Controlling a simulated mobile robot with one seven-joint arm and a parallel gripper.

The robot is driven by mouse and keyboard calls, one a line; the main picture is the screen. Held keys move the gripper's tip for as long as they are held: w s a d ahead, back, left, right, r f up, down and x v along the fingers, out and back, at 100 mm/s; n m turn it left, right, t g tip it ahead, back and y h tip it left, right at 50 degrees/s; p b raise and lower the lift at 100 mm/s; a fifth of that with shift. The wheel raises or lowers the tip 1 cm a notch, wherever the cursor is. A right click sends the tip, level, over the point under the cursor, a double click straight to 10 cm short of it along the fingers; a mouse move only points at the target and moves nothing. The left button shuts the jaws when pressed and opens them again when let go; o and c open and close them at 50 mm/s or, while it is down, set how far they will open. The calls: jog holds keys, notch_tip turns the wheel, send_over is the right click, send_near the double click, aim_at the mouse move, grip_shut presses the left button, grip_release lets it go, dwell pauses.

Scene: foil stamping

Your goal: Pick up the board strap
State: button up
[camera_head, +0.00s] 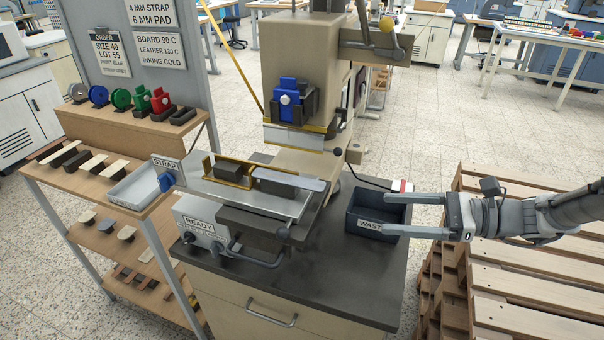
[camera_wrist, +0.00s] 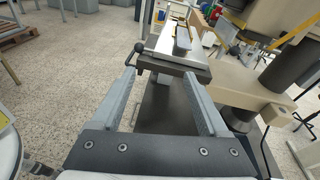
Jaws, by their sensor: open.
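A pale grey, flat strip (camera_head: 300,181) lies on a dark block on the press bed, beside a brass guide (camera_head: 232,170). It may be the board strap; I cannot read a label on it. A similar long strip on the bed shows in the wrist view (camera_wrist: 182,38). Several cream and dark strips (camera_head: 92,163) lie on the left bench's upper shelf. My gripper (camera_head: 380,213) is open and empty, its fingers apart in front of and above the waste bin, to the right of the bed. In the wrist view, the fingers (camera_wrist: 160,75) point toward the bed.
The press head (camera_head: 294,138) with a blue die holder hangs over the bed. A grey tray (camera_head: 137,187) by the STRAP sign stands left of the bed. The dark waste bin (camera_head: 368,215) is under my gripper. Wooden pallets (camera_head: 530,285) stand at the right.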

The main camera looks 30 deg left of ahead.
jog(key=w+m+y, duration=0.2)
jog(key=w, duration=0.1)
jog(key=b, duration=0.1)
send_near(315, 185)
jog(key=s+a, duration=0.2)
jog(key=a, duration=0.2)
jog(key=shift+t, duration=0.4)
jog(key=shift+w+a+f+b, duration=0.1)
jog(key=shift+a+b, duration=0.2)
jog(key=shift+a, duration=1.2)
jog(key=shift+w+a+f+b, duration=0.1)
jog(key=shift+a+b, duration=0.15)
jog(key=shift+a, duration=1.25)
jog(key=shift+c, duration=0.3)
grip_shut()
